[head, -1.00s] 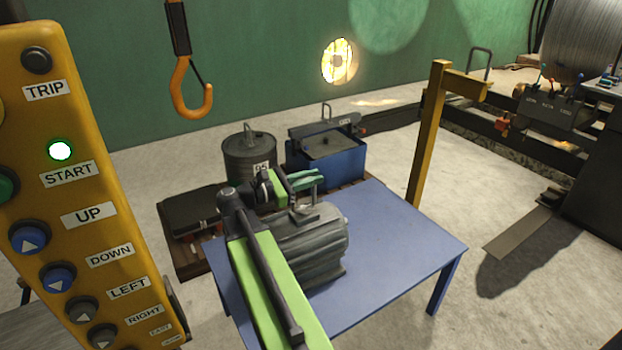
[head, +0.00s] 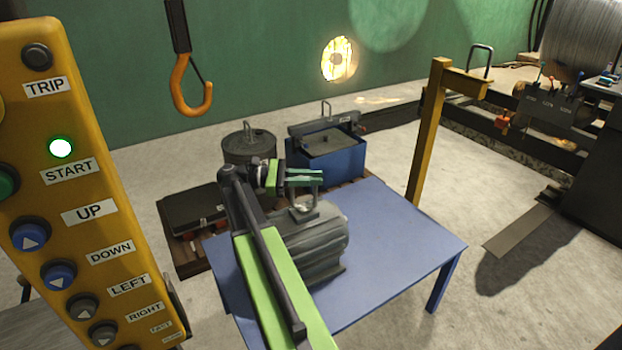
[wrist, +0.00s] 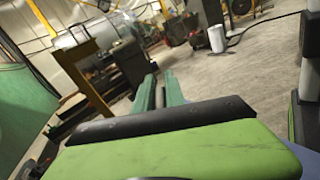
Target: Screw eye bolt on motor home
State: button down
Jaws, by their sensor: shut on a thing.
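The motor (head: 310,245) is a grey ribbed body lying on the blue table (head: 390,240). My gripper (head: 314,177) is above the top of the motor, its green fingers pointing right. It is shut on a thin grey piece, which looks like the eye bolt (head: 318,190), hanging just below the fingertips. A small pale spot shows on the motor top under it. I cannot tell whether the bolt touches the motor. In the wrist view the teal fingers (wrist: 160,92) are close together; the bolt cannot be made out there. My arm hides the motor's left side.
A yellow pendant (head: 85,190) fills the left edge. An orange hook (head: 190,90) hangs at the upper left. A grey drum (head: 250,148) and a blue bin (head: 335,160) stand behind the table. A yellow post (head: 430,135) stands behind right. The table's right side is clear.

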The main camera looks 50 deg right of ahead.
jog(key=shift+w+d, duration=0.1)
jog(key=shift+d, duration=0.1)
jog(key=c, duration=1.5)
grip_release()
jog(key=shift+o, duration=0.2)
jog(key=r+p, duration=0.3)
jog(key=s+r+p, duration=0.1)
jog(key=r+p, duration=0.1)
jog(key=shift+r+p, duration=0.3)
jog(key=s+d+r+p, duration=0.3)
jog(key=s+r+p, duration=0.2)
jog(key=s, duration=0.5)
jog(key=shift+s+r, duration=0.15)
jog(key=shift+s, duration=0.05)
jog(key=shift+d, duration=0.1)
